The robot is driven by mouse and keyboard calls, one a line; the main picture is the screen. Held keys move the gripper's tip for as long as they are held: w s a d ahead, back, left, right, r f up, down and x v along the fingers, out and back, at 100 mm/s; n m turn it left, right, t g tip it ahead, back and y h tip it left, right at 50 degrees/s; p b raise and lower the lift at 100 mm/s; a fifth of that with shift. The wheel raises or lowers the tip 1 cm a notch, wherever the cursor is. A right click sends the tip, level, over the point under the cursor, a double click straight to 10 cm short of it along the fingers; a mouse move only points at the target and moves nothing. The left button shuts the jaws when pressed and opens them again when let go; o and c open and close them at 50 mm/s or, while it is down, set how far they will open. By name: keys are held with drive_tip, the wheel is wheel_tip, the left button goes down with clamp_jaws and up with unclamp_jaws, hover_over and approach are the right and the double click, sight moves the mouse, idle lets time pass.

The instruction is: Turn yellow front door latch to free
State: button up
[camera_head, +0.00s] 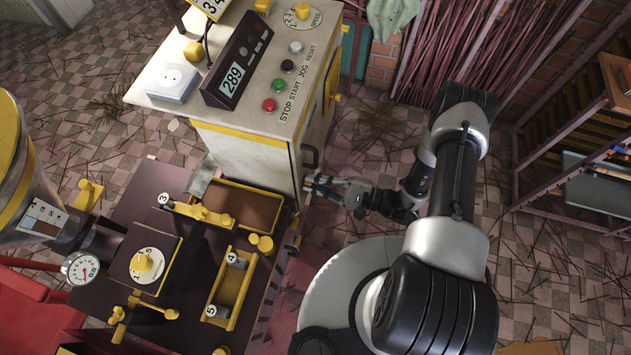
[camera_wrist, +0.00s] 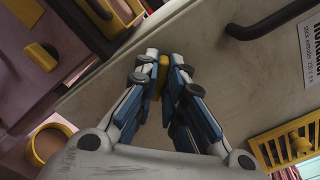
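The yellow front door latch (camera_wrist: 159,72) is a small yellow piece on the beige cabinet door (camera_wrist: 225,85) in the wrist view. My gripper (camera_wrist: 162,66) has its blue-and-white fingers on both sides of it. The yellow fills the narrow gap between the fingertips, so the gripper looks shut on it. The fingers hide much of the latch, and its exact angle is hard to tell. In the head view my gripper (camera_head: 318,186) is at the front of the beige cabinet (camera_head: 245,155), and the latch cannot be made out there.
A dark door handle (camera_wrist: 272,20) stands out at the upper right of the wrist view, with a yellow slotted vent (camera_wrist: 285,142) at lower right. In the head view, a dark machine bed with a yellow tray (camera_head: 235,290) stands left of my gripper. A shelf rack (camera_head: 575,150) is at right.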

drive_tip(key=o, duration=0.5)
drive_tip(key=shift+c, duration=0.2)
drive_tip(key=shift+d, duration=0.1)
drive_tip(key=v, duration=1.2)
drive_tip(key=shift+r, duration=0.1)
